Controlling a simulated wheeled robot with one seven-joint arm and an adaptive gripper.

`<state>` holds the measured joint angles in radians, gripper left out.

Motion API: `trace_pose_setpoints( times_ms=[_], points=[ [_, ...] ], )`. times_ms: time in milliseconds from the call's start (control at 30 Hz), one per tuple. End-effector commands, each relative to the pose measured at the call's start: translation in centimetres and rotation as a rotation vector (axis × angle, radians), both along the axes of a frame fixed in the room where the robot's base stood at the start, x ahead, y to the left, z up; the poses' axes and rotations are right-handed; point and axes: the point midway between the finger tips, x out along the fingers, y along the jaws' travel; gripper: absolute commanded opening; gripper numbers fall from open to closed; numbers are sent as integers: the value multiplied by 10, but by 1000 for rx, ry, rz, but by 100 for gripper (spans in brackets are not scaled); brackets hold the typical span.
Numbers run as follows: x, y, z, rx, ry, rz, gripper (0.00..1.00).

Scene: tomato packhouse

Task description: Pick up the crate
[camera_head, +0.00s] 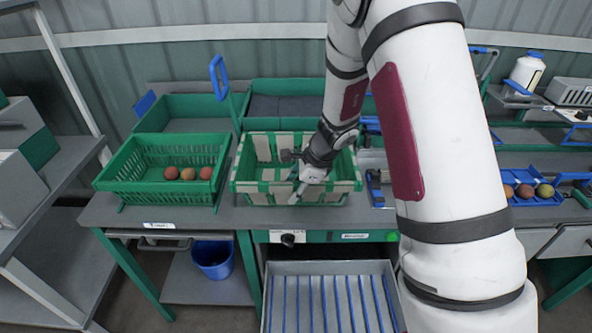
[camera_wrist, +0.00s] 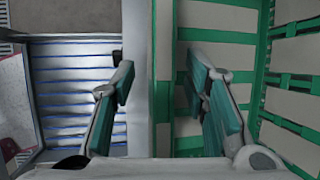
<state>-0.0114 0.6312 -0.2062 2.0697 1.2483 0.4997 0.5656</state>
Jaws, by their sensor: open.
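The crate (camera_head: 342,187), green with pale beige slats, sits on the grey bench in the middle of the head view and looks empty. My gripper (camera_head: 301,187) is at its near side, pointing down. In the wrist view my gripper (camera_wrist: 161,78) is open, with a green-padded finger on each side of the crate's near rim (camera_wrist: 162,50). The left finger is outside the crate and the right finger is over its inside. The fingers appear apart from the rim; their exact depth is hard to tell.
A green crate with several tomatoes (camera_head: 138,187) stands just left. Green bins (camera_head: 180,105) stand behind. A blue tray with tomatoes (camera_head: 545,200) is at right. Below the bench are a blue bucket (camera_head: 212,262) and a grey tray with blue strips (camera_head: 330,268).

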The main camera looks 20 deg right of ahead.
Motion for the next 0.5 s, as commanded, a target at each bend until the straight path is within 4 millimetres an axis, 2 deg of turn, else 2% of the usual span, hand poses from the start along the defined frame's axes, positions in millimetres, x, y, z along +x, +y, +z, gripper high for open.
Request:
trace_pose_setpoints(
  times_ms=[233, 400, 500],
  points=[
    [1, 1, -1, 0, -2, 1, 39],
    [1, 0, -1, 0, -2, 1, 0],
    [1, 0, -1, 1, -1, 1, 0]
  ],
)
